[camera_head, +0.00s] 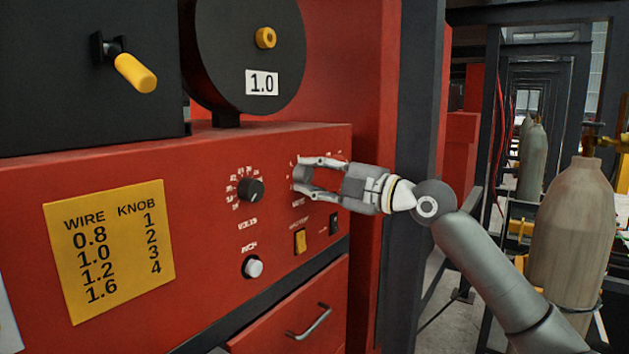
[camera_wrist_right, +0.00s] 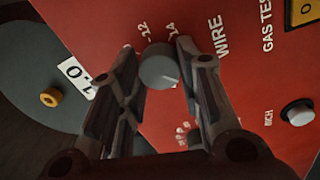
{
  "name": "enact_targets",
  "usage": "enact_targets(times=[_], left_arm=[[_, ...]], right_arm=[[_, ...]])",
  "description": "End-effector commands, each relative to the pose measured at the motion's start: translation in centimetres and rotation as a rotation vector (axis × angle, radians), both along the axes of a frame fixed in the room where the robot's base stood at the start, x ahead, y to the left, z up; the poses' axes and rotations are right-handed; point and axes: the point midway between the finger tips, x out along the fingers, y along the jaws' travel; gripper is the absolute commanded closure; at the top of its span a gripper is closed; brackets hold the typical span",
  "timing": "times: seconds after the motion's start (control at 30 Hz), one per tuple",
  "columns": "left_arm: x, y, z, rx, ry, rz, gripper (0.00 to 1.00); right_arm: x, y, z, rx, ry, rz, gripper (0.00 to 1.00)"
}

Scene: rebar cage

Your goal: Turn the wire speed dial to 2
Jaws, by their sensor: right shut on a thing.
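The wire speed dial, a round grey knob (camera_wrist_right: 158,66), sits on the red panel beside the printed word WIRE in the right wrist view. The numbers 12 and 14 show by its edge, and a pale pointer mark shows on its face. My right gripper (camera_head: 300,174) is at this dial and hides most of it in the head view. In the right wrist view my right gripper (camera_wrist_right: 158,72) has one finger on each side of the knob, shut on it. My left gripper is not in view.
A black volts dial (camera_head: 250,190) is left of the gripper. A white inch button (camera_head: 253,267) and yellow switch (camera_head: 299,241) sit below. A yellow chart (camera_head: 110,250) pairs wire 1.0 with knob 2. The spool's label (camera_head: 262,83) reads 1.0. A dark post (camera_head: 412,130) stands right.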

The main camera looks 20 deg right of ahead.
Motion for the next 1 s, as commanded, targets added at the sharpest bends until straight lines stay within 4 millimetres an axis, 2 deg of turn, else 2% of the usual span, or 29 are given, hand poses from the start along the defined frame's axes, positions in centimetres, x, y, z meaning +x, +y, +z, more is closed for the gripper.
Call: enact_targets(times=[0.67,0.7,0.83,1.0], left_arm=[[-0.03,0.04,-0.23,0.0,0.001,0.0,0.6],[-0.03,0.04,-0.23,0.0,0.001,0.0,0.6],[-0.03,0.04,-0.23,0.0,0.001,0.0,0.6],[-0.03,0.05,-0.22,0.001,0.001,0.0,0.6]], right_arm=[[0.01,0.06,-0.1,-0.046,-0.033,0.0,0.91],[0.01,0.06,-0.1,-0.046,-0.033,0.0,0.62],[0.01,0.05,-0.09,-0.046,-0.033,0.0,0.45],[0.02,0.03,-0.07,-0.045,-0.033,0.0,0.45]])
